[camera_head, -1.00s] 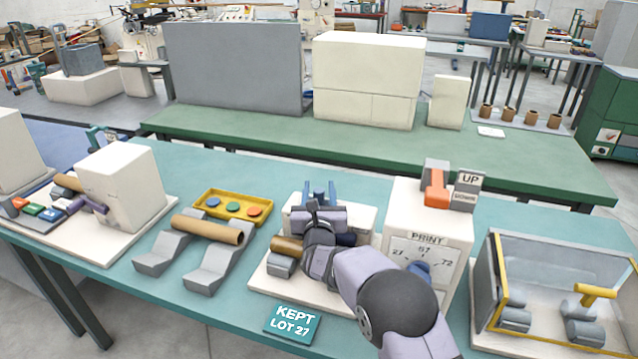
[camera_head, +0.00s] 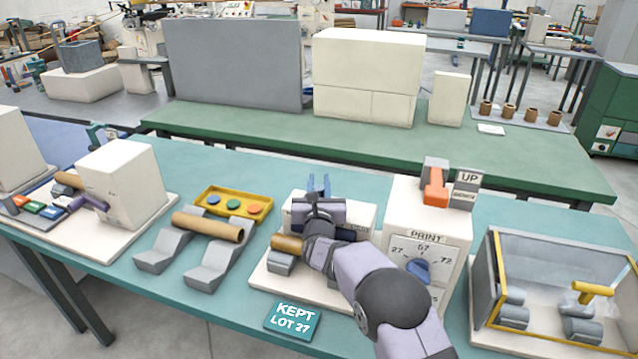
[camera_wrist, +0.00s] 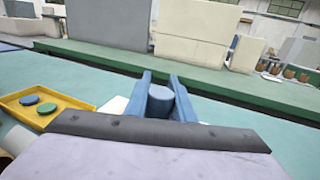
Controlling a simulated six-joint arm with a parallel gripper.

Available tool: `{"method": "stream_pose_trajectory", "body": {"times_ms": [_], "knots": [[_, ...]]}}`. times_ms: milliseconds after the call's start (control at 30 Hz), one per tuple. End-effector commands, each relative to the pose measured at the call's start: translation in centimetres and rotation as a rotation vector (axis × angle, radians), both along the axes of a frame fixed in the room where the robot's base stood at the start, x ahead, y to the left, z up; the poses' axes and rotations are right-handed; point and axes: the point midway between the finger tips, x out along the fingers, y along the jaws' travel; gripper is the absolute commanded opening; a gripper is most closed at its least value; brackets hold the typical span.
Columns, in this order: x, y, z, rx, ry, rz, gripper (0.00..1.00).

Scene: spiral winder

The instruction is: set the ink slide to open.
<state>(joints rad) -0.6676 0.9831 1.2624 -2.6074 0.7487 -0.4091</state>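My gripper (camera_head: 319,182) is over the middle winder unit, with its blue fingers pointing away from the body camera. In the wrist view the two fingers (camera_wrist: 160,84) stand apart, with a short blue cylinder (camera_wrist: 160,102) between them. I cannot tell whether they touch it, or whether it is part of the ink slide. The white housing (camera_head: 358,221) lies under and beside the gripper. No part marked as the ink slide or as open can be read. My wrist and arm hide much of this unit.
A print-dial box (camera_head: 428,228) with an orange lever (camera_head: 435,189) stands close on the right. A clear-sided case (camera_head: 553,272) is farther right. To the left are a brown tube (camera_head: 207,228) on grey cradles and a yellow tray (camera_head: 209,193). A KEPT LOT 27 sign (camera_head: 293,321) lies in front.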

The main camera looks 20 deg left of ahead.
Motion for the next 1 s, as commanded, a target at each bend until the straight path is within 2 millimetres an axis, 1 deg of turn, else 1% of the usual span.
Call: {"method": "stream_pose_trajectory", "body": {"times_ms": [167,500,600,767,1000], "knots": [[0.1,-0.7,-0.3,0.001,0.0,-0.002,0.0],[0.1,-4.9,-0.5,0.002,-0.003,-0.003,0.0],[0.1,-5.8,-0.3,0.002,-0.003,-0.003,0.0],[0.0,-6.5,0.0,0.002,-0.002,-0.002,0.0],[0.1,-6.7,0.0,0.001,0.001,-0.004,0.0]]}}
